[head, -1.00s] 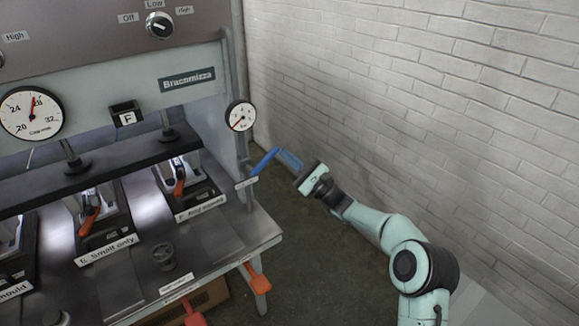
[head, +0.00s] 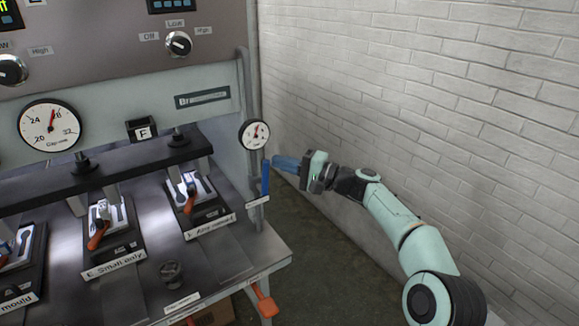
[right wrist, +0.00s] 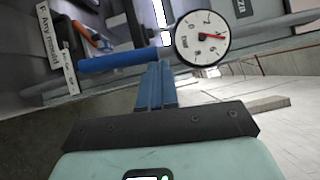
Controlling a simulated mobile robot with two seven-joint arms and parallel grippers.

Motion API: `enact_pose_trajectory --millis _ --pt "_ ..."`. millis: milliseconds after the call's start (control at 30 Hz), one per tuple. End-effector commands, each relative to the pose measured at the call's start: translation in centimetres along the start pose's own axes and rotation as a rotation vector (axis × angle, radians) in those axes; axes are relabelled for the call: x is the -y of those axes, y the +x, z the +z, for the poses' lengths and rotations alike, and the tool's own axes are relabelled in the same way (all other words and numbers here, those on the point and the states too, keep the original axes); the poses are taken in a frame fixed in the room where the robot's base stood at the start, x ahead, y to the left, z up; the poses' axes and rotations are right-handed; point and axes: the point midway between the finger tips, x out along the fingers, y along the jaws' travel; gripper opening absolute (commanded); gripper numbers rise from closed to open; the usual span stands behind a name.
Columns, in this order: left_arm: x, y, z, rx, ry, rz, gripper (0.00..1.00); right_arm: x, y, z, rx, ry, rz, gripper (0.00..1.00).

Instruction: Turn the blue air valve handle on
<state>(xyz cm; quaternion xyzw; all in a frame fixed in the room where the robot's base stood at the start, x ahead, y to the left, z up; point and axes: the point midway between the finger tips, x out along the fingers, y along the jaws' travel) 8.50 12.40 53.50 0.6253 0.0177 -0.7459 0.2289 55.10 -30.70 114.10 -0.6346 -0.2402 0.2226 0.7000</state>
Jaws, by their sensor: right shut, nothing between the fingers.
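The blue air valve handle (head: 265,180) stands nearly upright along the pipe at the right side of the press, just under the small pressure gauge (head: 255,134). In the right wrist view the handle (right wrist: 120,60) lies across the picture, and the gauge (right wrist: 203,38) is beside its end. My right gripper (head: 276,162) has blue fingers, is shut and empty, and is just right of the handle's upper part. In the right wrist view its fingertips (right wrist: 158,66) are close to the handle's end; I cannot tell whether they touch. My left gripper is not in view.
The press bench (head: 225,265) with several moulds and orange-handled clamps is on the left. A large gauge (head: 50,126) and knobs are on its panel. A white brick wall (head: 420,90) runs along the right. Dark floor (head: 335,250) lies open between bench and wall.

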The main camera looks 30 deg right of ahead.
Motion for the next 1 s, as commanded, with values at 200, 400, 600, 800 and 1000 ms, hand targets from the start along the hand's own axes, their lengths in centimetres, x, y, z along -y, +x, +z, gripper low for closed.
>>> enact_pose_trajectory --millis 200,400,600,800,1000 --pt "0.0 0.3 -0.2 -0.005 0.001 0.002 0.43 0.2 0.5 0.8 0.001 -0.011 0.008 0.0" --pt "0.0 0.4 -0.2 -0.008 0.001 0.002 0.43 0.4 0.8 1.1 0.0 -0.01 0.007 0.0" --pt "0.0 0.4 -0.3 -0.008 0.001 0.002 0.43 0.4 0.8 1.3 0.002 -0.009 0.006 0.0" --pt "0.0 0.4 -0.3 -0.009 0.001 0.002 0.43 0.5 0.9 1.4 0.005 -0.008 0.005 0.0" --pt "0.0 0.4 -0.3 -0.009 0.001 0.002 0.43 0.5 0.9 1.4 0.007 -0.008 0.004 0.0"
